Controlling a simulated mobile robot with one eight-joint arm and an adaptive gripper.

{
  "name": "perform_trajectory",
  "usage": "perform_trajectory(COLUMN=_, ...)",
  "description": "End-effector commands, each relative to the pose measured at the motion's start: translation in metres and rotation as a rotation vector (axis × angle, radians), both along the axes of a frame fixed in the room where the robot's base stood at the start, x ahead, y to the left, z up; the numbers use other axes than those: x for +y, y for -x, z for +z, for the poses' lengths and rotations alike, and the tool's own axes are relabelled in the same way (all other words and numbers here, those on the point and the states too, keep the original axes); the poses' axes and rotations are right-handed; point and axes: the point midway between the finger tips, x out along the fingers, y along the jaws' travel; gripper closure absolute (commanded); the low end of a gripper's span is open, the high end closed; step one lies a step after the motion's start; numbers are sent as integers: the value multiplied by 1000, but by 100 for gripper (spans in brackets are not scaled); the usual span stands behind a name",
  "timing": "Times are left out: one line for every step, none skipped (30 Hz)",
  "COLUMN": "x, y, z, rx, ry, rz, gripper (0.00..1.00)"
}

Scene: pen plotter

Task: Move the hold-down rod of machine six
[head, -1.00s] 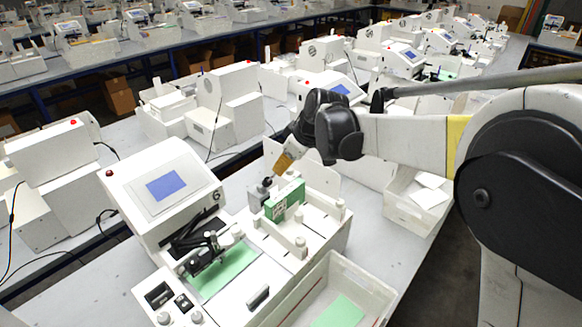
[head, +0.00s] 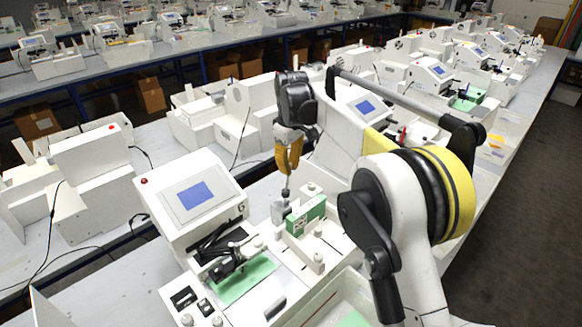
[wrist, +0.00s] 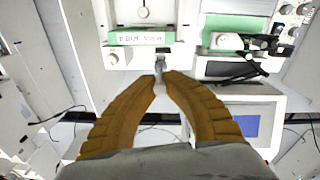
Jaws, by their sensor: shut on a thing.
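The hold-down rod (head: 287,188) is a thin grey upright rod at a grey block (head: 279,209), behind the green card stack on the near machine (head: 188,195). My gripper (head: 288,173) points down with its yellow-brown fingers closed around the rod's upper end. In the wrist view the fingertips (wrist: 161,78) meet on the rod (wrist: 160,65), whose far end is beside the green stack (wrist: 142,38). The fingers hide the rod's top. I cannot read a machine number.
The machine's tilted screen housing (wrist: 238,122) stands close to my gripper. A green card (head: 243,279) lies under its black arm mechanism. A white bin (head: 340,300) is in front. Other machines (head: 90,165) crowd the benches, and the aisle at right (head: 510,230) is clear.

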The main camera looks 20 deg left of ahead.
Motion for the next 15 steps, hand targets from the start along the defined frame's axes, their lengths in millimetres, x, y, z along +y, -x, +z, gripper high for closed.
perform_trajectory(x=1, y=0, z=-1, rx=1, ry=1, rz=1, gripper=100)
perform_trajectory(x=1, y=0, z=-1, rx=2, ry=2, rz=1, gripper=100)
perform_trajectory(x=1, y=0, z=-1, rx=2, ry=2, rz=1, gripper=100)
perform_trajectory(x=1, y=0, z=-1, rx=2, ry=2, rz=1, gripper=100)
perform_trajectory(x=1, y=0, z=-1, rx=2, ry=2, rz=1, gripper=100)
perform_trajectory(x=1, y=0, z=-1, rx=1, ry=1, rz=1, gripper=100)
perform_trajectory(x=1, y=0, z=-1, rx=1, ry=1, rz=1, gripper=100)
perform_trajectory(x=1, y=0, z=-1, rx=1, ry=1, rz=1, gripper=100)
perform_trajectory(x=1, y=0, z=-1, rx=1, ry=1, rz=1, gripper=100)
perform_trajectory(x=1, y=0, z=-1, rx=1, ry=1, rz=1, gripper=85)
perform_trajectory(x=1, y=0, z=-1, rx=2, ry=0, rz=1, gripper=76)
perform_trajectory(x=0, y=0, z=-1, rx=1, ry=1, rz=1, gripper=64)
perform_trajectory(x=0, y=0, z=-1, rx=1, ry=1, rz=1, gripper=64)
perform_trajectory(x=0, y=0, z=-1, rx=1, ry=1, rz=1, gripper=64)
perform_trajectory(x=0, y=0, z=-1, rx=1, ry=1, rz=1, gripper=64)
